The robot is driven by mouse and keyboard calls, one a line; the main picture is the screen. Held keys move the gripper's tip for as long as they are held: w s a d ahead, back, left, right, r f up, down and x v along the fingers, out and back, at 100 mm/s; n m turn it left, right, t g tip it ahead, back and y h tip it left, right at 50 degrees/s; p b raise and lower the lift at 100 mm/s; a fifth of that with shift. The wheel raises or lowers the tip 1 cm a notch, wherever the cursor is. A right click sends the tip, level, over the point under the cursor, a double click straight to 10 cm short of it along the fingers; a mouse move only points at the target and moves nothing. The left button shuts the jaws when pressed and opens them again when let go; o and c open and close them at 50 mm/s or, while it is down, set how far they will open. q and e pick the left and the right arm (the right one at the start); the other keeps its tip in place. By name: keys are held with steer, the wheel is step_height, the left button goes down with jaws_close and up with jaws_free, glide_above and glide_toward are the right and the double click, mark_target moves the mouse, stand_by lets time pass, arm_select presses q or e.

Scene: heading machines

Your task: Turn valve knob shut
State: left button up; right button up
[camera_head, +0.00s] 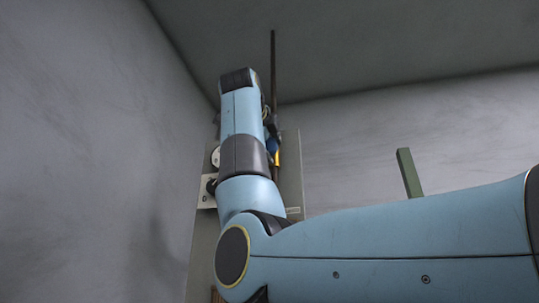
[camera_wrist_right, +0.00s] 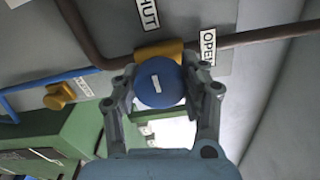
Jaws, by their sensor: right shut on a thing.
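The round blue valve knob (camera_wrist_right: 166,88) with a white pointer stripe sits in front of a yellow valve body (camera_wrist_right: 158,48) on a brown pipe. My right gripper (camera_wrist_right: 161,80) has its two fingers closed on opposite sides of the knob. In the wrist view the stripe runs roughly up and down, slightly tilted. A label reading "HUT", its first letter cut off, is above the knob (camera_wrist_right: 148,14), and an "OPEN" label (camera_wrist_right: 208,46) is up and right. In the head view a small blue part (camera_head: 272,145) shows beside my right arm, which hides most of the gripper area. My left gripper is not in view.
A second yellow valve (camera_wrist_right: 59,97) sits on a blue pipe at left in the wrist view. A green machine body (camera_wrist_right: 75,135) lies below it. In the head view the panel (camera_head: 290,180) stands near a wall corner, with a green post (camera_head: 409,172) to its right.

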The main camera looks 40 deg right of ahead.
stand_by(0.3)
steer(key=o, duration=1.2)
steer(key=shift+a, duration=0.1)
steer(key=v, duration=0.7)
steer(key=shift+s+f, duration=0.1)
